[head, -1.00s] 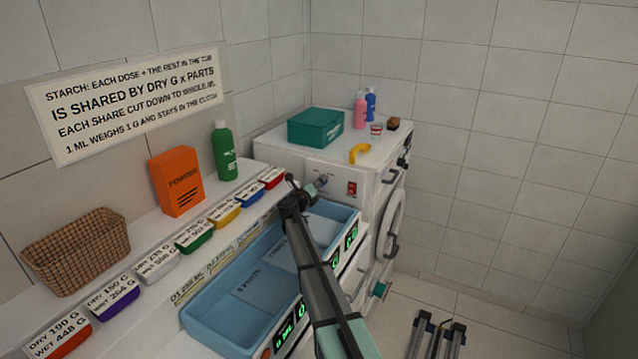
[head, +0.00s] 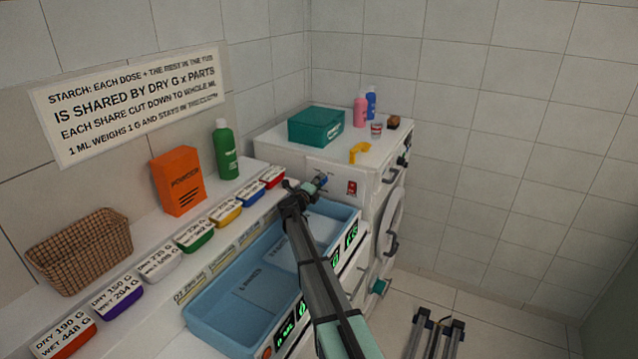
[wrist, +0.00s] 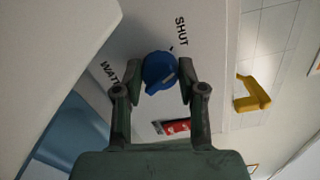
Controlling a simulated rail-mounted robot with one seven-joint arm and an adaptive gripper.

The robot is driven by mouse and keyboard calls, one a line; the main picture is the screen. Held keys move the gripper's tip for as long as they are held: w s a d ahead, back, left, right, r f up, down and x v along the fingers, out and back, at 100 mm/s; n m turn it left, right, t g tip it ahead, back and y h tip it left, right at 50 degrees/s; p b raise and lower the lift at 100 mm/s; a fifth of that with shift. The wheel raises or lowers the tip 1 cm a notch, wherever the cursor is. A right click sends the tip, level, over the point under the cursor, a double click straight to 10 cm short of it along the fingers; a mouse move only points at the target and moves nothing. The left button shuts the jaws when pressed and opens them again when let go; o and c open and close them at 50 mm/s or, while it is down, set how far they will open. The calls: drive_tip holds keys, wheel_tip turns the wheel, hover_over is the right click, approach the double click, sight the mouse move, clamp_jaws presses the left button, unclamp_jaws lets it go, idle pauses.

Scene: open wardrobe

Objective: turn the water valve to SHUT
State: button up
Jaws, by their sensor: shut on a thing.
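The water valve is a round blue knob (wrist: 160,72) on a white panel, between my fingers in the wrist view. Part of another label starting "WAT" (wrist: 108,73) shows at left, partly hidden by a finger. My gripper (wrist: 159,78) is shut on the knob, one finger on each side.
A red switch (head: 352,187) sits on the panel right of the valve. A yellow hook-shaped thing (head: 359,152) and a teal box (head: 316,126) lie on the machine top. A blue basin (head: 215,318) is below my arm. Coloured tubs line the shelf at left.

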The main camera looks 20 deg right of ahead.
drive_tip(key=shift+w+r, duration=0.15)
drive_tip(key=o, duration=1.1)
drive_tip(key=shift+m, duration=0.3)
